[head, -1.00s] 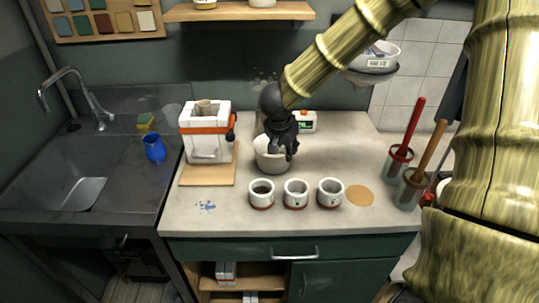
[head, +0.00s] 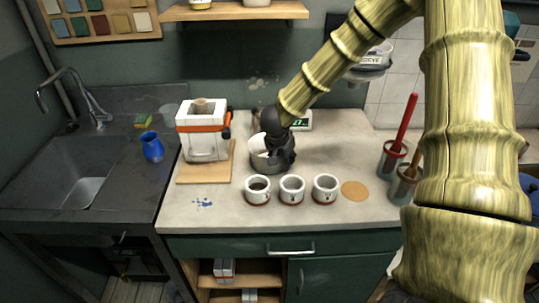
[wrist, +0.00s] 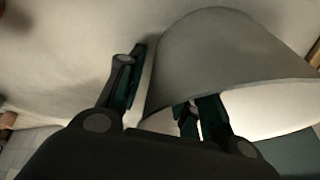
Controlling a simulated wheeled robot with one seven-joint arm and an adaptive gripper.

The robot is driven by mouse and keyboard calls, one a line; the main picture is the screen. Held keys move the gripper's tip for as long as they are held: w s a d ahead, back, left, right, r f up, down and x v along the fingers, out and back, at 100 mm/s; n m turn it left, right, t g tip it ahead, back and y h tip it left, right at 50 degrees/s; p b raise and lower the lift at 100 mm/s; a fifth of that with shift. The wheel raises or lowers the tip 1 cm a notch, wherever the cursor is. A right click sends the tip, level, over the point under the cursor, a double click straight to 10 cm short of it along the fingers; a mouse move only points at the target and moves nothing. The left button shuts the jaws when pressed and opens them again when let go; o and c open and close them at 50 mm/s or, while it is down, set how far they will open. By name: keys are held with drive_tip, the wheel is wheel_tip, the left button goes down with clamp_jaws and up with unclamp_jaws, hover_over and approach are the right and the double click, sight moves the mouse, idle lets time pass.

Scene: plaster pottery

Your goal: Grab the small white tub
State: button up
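The small white tub (head: 257,160) stands on the pale worktop behind the row of cups, partly hidden by my gripper (head: 279,160). In the wrist view the tub (wrist: 225,50) fills the upper right, its outer wall and rim showing. My gripper (wrist: 165,95) is at its rim with the fingers apart. One finger is outside the wall, and the other reaches past the rim on the inner side. I cannot tell whether either finger touches the wall.
Three white cups (head: 291,189) stand in front of the tub. A white machine with an orange band (head: 203,140) stands on a wooden board to the left. A tan disc (head: 355,191) and a red-handled tool in a pot (head: 393,158) are to the right. A digital display (head: 301,121) sits behind.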

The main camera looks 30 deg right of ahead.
drive_tip(key=shift+a, duration=0.1)
clamp_jaws()
drive_tip(key=shift+w, duration=0.1)
drive_tip(key=shift+r, duration=0.15)
wheel_tip(320, 180, up, 10)
drive_tip(key=shift+f, duration=0.2)
idle(1.0)
drive_tip(key=shift+r, duration=0.1)
idle(2.8)
